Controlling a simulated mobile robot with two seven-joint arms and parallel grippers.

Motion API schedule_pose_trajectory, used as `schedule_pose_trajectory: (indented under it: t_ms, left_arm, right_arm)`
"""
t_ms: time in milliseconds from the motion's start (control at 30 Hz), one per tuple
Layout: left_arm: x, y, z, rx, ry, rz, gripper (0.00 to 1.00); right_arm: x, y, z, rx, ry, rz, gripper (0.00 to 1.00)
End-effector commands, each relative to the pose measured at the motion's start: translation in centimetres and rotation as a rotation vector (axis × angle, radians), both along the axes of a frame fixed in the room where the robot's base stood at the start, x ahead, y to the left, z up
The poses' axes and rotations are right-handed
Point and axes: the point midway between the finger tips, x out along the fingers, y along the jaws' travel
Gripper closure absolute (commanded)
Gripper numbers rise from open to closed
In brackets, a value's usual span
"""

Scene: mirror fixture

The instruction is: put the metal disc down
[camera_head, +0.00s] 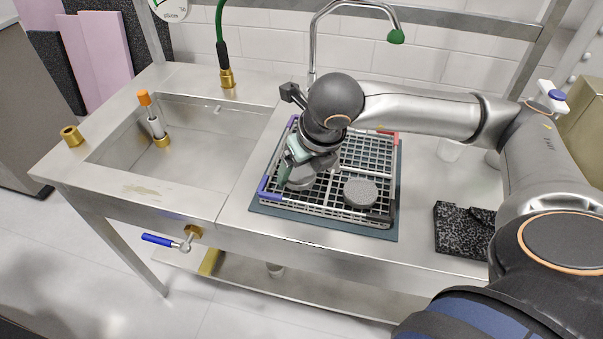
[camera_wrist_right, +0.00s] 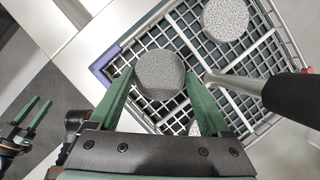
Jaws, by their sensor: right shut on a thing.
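My right gripper (camera_head: 293,172) points down over the left part of the dish rack (camera_head: 366,153). In the right wrist view its green fingers (camera_wrist_right: 159,88) are shut on the grey speckled metal disc (camera_wrist_right: 160,72), one on each side. The held disc also shows partly under the gripper in the head view (camera_head: 301,183). I cannot tell whether its underside touches the rack. A second, similar disc (camera_head: 360,193) lies on the rack to the right of the gripper. My left gripper (camera_wrist_right: 33,116) shows only at the left of the right wrist view, its fingers apart and empty.
The rack stands on a dark mat (camera_head: 330,224) on the steel counter. A sink (camera_head: 205,135) is to the left, with a tap (camera_head: 313,50) behind. A black speckled block (camera_head: 462,228) lies to the right. Rack grid behind and between the discs is bare.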

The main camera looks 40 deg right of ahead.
Motion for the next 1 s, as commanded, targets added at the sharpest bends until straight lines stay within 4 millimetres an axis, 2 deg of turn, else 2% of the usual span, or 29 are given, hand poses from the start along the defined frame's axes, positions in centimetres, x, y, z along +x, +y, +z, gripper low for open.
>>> schedule_pose_trajectory:
  t_ms: [100,500,533,667,1000]
  left_arm:
    - [-0.2,0.0,-0.1,0.0,0.004,0.001,0.5]
    - [-0.3,0.1,-0.8,0.001,0.008,0.001,0.5]
    - [-0.3,0.1,-0.6,0.002,0.009,0.002,0.5]
    - [-0.3,0.1,-0.6,0.003,0.01,0.002,0.5]
    - [-0.3,0.2,-0.1,0.004,0.009,0.002,0.5]
  right_arm:
    - [0.0,0.0,-1.3,0.0,0.0,0.0,0.82]
    - [0.0,0.1,-1.9,0.001,-0.002,-0.001,0.82]
    - [0.0,0.0,-1.7,0.001,-0.001,0.0,0.16]
    - [0.0,0.1,-1.7,0.001,-0.001,0.0,0.01]
    - [0.0,0.1,-1.2,0.001,-0.001,0.0,0.0]
